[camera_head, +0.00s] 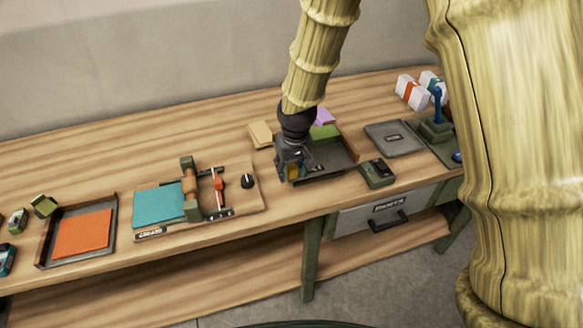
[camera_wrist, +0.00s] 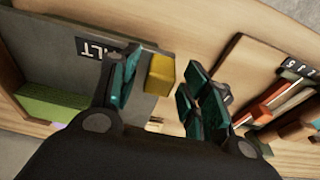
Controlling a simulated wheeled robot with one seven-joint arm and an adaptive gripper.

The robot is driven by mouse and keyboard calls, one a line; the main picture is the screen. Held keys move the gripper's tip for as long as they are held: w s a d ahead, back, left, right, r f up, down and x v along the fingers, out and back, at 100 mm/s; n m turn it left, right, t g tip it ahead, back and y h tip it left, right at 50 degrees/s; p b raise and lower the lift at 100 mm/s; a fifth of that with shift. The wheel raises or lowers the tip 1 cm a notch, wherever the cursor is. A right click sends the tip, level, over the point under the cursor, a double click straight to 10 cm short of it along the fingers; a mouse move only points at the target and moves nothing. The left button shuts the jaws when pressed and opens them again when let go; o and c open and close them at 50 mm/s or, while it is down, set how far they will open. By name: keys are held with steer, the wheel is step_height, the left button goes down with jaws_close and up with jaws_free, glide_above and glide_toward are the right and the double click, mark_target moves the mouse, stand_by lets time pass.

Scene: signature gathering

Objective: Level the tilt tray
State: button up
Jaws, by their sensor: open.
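The tilt tray (camera_head: 337,158) is a dark, shallow tray right of centre on the wooden bench, with a green block (camera_head: 324,132) inside. In the wrist view the tray (camera_wrist: 45,50) fills the left side, with a label reading "TILT" in part and a green strip (camera_wrist: 50,103). A yellow block-like tab (camera_wrist: 160,75) stands at the tray's edge. My gripper (camera_head: 291,176) is over the tray's left side, pointing down. In the wrist view its teal-padded fingers are spread, with the yellow tab between them, apart from the right finger. I cannot tell whether the left finger touches it.
A board with a teal sheet (camera_head: 158,204), clamp parts and a black knob (camera_head: 247,181) lies to the left. Further left is a tray with an orange sheet (camera_head: 82,233). A small dark green device (camera_head: 377,173) and a flat grey plate (camera_head: 393,138) lie to the right.

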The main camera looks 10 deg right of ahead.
step_height(320, 180, up, 12)
steer(key=s, duration=0.2)
steer(key=shift+s+d+f, duration=0.15)
stand_by(0.4)
steer(key=shift+s+f, duration=0.1)
